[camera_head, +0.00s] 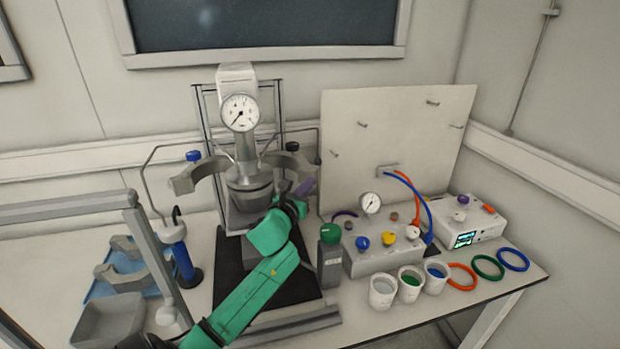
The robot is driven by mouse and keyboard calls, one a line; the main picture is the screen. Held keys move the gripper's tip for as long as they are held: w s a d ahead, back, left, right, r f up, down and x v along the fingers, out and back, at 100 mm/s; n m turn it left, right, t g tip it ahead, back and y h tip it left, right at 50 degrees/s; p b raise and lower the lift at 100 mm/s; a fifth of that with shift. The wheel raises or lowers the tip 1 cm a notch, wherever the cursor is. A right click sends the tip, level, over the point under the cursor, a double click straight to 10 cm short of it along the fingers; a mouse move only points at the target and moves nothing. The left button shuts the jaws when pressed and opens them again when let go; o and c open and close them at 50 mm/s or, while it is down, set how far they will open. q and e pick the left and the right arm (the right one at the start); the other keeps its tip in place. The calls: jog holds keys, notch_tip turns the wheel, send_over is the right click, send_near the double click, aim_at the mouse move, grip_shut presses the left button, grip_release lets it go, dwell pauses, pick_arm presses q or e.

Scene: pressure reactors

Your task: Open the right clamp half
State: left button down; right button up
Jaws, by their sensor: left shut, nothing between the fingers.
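The reactor's steel vessel (249,190) stands on the bench below a round pressure gauge (240,112). The right clamp half (288,159), a curved grey metal piece, sits to the right of the vessel head, spread away from it. The left clamp half (199,173) is likewise spread out to the left. My green left arm reaches up from the bottom. My left gripper (289,190) is at the vessel's right side, just below the right clamp half; it is shut with nothing visible in it. Its fingertips are small and partly hidden, so I cannot tell whether they touch the clamp.
A control box (375,256) with coloured knobs, a grey bottle (330,262) with a green cap and several white cups (382,292) stand to the right. A white upright panel (385,140) stands behind them. A blue tray (110,280) with grey pieces lies at the left.

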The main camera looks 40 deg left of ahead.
aim_at(318, 174)
pick_arm(q)
jog(key=shift+w+r, duration=0.25)
jog(key=w+y+b, duration=0.1)
jog(key=w+n+g+y+b, duration=0.1)
jog(key=w+b, duration=0.1)
jog(key=w+a+n+y+b, duration=0.1)
jog(key=shift+w+f+y, duration=0.3)
jog(key=shift+f, duration=0.1)
jog(key=shift+w+a+r+n+g+b, duration=0.2)
jog(key=shift+w+n+g+b, duration=0.1)
jog(key=shift+w+n+g, duration=0.15)
jog(key=shift+s+r, duration=0.1)
pick_arm(e)
jog(key=f, duration=0.1)
jog(key=s+f, duration=0.1)
jog(key=f, duration=0.2)
jog(key=shift+s+f, duration=0.15)
jog(key=shift+s, duration=0.2)
